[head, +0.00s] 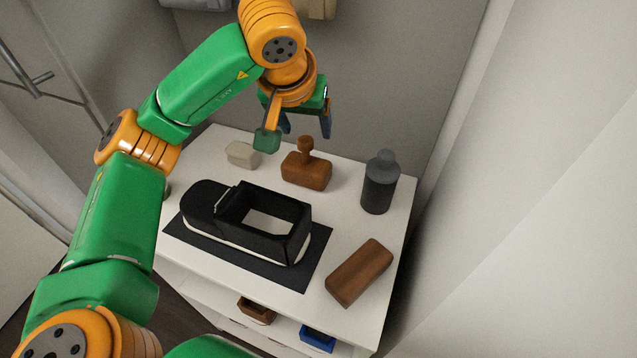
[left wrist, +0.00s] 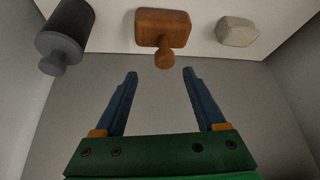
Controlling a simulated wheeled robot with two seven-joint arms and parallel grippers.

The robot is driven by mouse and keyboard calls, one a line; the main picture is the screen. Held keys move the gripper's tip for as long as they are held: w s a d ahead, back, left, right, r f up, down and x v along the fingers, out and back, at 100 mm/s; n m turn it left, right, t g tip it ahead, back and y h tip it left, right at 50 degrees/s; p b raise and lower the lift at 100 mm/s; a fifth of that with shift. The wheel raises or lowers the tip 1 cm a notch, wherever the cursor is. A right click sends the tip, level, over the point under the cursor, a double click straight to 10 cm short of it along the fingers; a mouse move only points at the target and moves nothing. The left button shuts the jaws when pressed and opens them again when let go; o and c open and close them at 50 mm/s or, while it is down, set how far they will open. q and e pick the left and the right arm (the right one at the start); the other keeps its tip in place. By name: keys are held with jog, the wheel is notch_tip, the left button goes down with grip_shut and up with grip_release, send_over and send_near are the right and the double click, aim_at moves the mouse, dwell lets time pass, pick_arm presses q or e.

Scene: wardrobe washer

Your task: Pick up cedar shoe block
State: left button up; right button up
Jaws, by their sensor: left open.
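A reddish-brown wooden block with a round knob (head: 306,172), apparently the cedar shoe block, stands near the back edge of the white cabinet top. It also shows in the left wrist view (left wrist: 163,26), its knob toward the gap between my fingers. A plain brown block (head: 360,272) lies at the front right of the top. My left gripper (head: 306,130) is open and empty, above and behind the knobbed block. In the left wrist view its two blue fingers (left wrist: 160,74) are apart, with nothing between them. My right gripper is not in view.
A black shoe (head: 205,204) sits on a dark mat (head: 314,270) in the middle. A dark grey bottle (head: 380,185) stands right of the knobbed block and a pale stone-like block (head: 242,154) left of it. Walls rise close behind and at the right.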

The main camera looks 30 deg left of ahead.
aim_at(305, 140)
pick_arm(q)
jog(key=x, duration=0.5)
jog(key=shift+s+a+f+p, duration=0.15)
jog(key=shift+a+f+p, duration=0.15)
jog(key=shift+a+p, duration=0.1)
jog(key=shift+w+f, duration=0.25)
jog(key=shift+f, duration=0.15)
jog(key=shift+r, duration=0.1)
grip_shut()
dwell(0.5)
